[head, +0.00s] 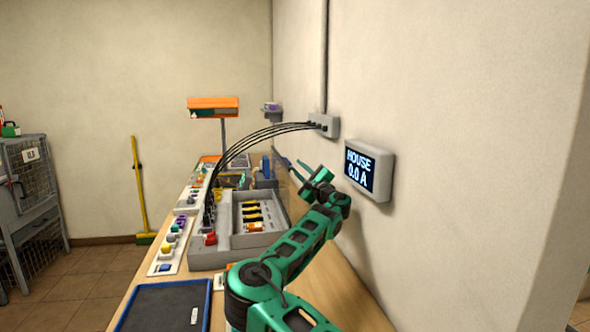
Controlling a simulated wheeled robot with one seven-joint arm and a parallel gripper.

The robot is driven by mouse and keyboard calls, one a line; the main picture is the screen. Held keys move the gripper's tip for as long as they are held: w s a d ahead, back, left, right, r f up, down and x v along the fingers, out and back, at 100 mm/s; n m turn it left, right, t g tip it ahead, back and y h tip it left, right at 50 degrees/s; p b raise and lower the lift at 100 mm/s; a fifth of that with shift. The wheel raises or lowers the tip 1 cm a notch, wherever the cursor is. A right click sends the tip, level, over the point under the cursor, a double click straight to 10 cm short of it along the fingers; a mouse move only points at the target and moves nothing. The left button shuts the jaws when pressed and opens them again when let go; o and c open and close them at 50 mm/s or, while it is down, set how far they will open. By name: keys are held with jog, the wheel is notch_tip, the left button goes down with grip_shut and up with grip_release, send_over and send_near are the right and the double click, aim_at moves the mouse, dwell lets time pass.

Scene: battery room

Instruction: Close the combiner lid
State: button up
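The combiner appears to be the open grey box (254,240) on the bench, with a row of yellow-and-black fuse-like parts (252,213) and one orange part (256,227) showing inside. Black cables arch from its left side to a wall box. I cannot make out its lid for certain; the area behind the box's right side is small and partly covered by my arm. My gripper (303,172) is above and beyond the box's right rear, close to the wall. Its fingers are too small and overlapped to tell whether they are open, and I see nothing held.
A grey wall box (324,125) takes the cables. A display (369,171) reading "HOUSE 0.0 A" is on the wall right of my arm. A panel with coloured knobs (173,246) lies left of the box, and a blue-edged dark tray (164,307) in front. Bare wood shows along the wall.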

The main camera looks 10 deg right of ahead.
jog(key=shift+x, duration=1.55)
jog(key=shift+a, duration=0.15)
jog(key=shift+s, duration=0.1)
grip_shut()
grip_release()
jog(key=shift+s, duration=0.1)
jog(key=v, duration=1)
jog(key=shift+s+f, duration=0.2)
